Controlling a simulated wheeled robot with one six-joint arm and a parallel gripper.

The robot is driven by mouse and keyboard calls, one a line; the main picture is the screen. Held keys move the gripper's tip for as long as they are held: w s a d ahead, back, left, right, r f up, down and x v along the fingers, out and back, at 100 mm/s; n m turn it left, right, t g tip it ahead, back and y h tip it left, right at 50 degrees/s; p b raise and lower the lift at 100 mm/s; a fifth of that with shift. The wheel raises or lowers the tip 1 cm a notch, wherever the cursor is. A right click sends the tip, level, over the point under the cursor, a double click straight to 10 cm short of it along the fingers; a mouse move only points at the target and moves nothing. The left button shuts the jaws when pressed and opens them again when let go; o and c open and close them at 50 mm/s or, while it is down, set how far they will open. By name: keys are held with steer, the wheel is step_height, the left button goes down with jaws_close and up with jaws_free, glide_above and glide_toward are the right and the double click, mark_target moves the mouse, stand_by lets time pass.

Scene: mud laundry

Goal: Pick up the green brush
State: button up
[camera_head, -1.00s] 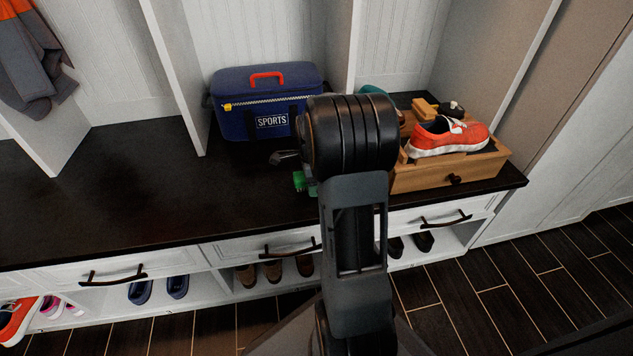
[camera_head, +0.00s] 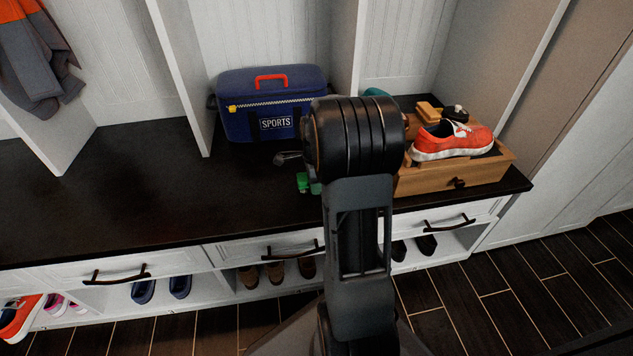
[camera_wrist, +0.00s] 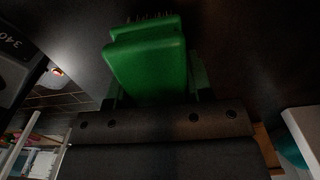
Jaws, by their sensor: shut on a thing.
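The green brush (camera_wrist: 150,62) fills the upper middle of the wrist view, with short bristles along its top edge. My gripper (camera_wrist: 155,85) is shut on it, with the brush between the fingers in front of the dark gripper body. In the head view only a small green part of the brush (camera_head: 303,182) shows, left of my arm and over the dark bench top. My arm hides the rest of it and most of the gripper. I cannot tell whether the brush touches the bench.
A blue sports bag (camera_head: 265,98) stands at the back of the bench (camera_head: 120,185). A wooden box (camera_head: 450,178) with an orange shoe (camera_head: 452,140) on it stands to the right. Upright dividers (camera_head: 183,75) bound the cubbies. The left bench top is clear.

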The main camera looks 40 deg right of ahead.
steer(key=shift+r, duration=0.55)
step_height(320, 180, up, 2)
steer(key=shift+r+p, duration=0.25)
steer(key=shift+p, duration=0.55)
steer(key=s+a+r+p, duration=0.3)
steer(key=s+r, duration=0.1)
steer(key=s, duration=0.2)
steer(key=s+a+r+p, duration=0.2)
steer(key=s+r+p, duration=0.1)
steer(key=s+r, duration=0.2)
steer(key=shift+s+a, duration=0.4)
steer(key=shift+s, duration=0.5)
